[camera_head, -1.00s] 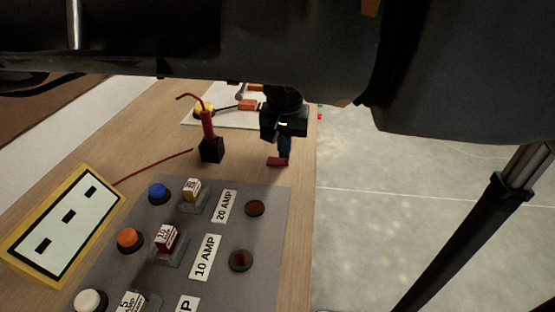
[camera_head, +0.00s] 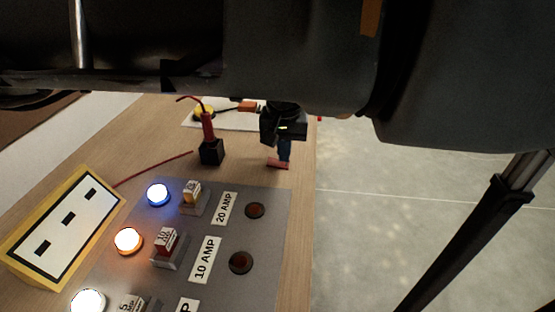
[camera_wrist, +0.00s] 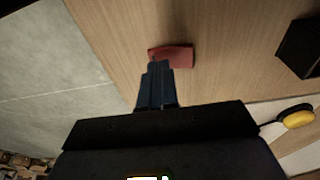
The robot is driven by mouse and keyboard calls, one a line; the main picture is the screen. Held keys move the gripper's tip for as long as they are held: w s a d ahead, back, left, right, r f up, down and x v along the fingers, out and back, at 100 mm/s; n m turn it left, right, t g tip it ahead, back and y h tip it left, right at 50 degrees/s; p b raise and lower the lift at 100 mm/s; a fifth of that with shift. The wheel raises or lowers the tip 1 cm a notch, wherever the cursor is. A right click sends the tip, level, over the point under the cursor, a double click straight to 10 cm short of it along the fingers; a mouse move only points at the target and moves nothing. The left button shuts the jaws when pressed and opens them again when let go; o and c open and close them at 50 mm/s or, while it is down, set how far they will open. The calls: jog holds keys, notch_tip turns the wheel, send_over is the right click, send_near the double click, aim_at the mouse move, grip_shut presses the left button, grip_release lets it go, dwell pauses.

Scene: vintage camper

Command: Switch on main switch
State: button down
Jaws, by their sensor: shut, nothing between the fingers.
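A small red piece, apparently the main switch (camera_head: 278,165), is at the right edge of the wooden table. It also shows in the wrist view (camera_wrist: 178,56), just beyond my fingertips. My gripper (camera_head: 285,158) points down at it, with its fingers closed together and nothing held. In the wrist view my gripper (camera_wrist: 155,68) overlaps the near left end of the red piece; the fingertips are at or touching it. Blue (camera_head: 158,195), orange (camera_head: 128,241) and white (camera_head: 88,301) lamps on the grey panel (camera_head: 225,268) are lit.
Fuses labelled with amps and two dark red round lamps (camera_head: 255,211) sit on the panel. A black block (camera_head: 211,152) with a red post stands left of my gripper. A yellow-framed board (camera_head: 66,222) lies at left. A yellow-and-black part (camera_wrist: 297,117) is behind. Floor is open at right.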

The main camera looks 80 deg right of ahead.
notch_tip(320, 180, up, 6)
jog(key=p, duration=0.5)
jog(key=shift+r, duration=0.25)
dwell(0.5)
